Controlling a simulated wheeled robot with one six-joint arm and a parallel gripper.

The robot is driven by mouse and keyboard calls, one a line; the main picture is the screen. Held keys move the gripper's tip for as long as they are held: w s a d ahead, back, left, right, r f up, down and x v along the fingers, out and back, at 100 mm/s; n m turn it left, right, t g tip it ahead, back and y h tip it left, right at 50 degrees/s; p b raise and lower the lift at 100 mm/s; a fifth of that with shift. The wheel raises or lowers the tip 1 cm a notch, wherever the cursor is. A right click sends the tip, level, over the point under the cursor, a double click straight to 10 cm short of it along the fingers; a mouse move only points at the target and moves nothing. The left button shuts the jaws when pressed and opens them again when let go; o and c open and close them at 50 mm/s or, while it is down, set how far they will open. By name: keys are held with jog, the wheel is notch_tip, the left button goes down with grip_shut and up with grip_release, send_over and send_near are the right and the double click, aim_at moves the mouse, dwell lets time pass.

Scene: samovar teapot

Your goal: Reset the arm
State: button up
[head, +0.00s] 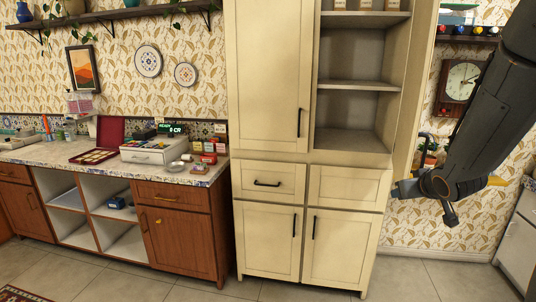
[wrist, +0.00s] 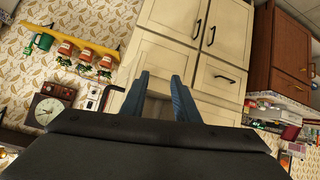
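My arm (head: 488,110) comes down from the upper right corner in the head view. Its lower end hangs in front of the wall, just right of the cream cabinet. In the wrist view my gripper (wrist: 160,84) has two blue-grey fingers spread apart with nothing seen between them. The fingers point toward the cream cabinet (wrist: 192,55), which looks tilted in this view. The dark body of my wrist covers the bottom of the wrist view. I cannot tell the finger opening from the head view.
The cream cabinet (head: 265,75) has closed doors and open shelves. Left of it, a wooden counter (head: 150,177) carries a cash register (head: 150,152) and small goods. A clock (head: 462,80) and a plant (head: 430,160) are near my arm. The tiled floor (head: 400,280) in front is clear.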

jog(key=s+a+f+g, duration=0.4)
jog(key=s+a, duration=0.6)
jog(key=s, duration=0.2)
jog(key=s+a+f+g+y, duration=0.1)
jog(key=s+a+f+g, duration=0.4)
jog(key=s+a, duration=0.6)
jog(key=shift+s+g, duration=0.3)
jog(key=shift+s, duration=0.75)
jog(key=shift+a+f, duration=0.1)
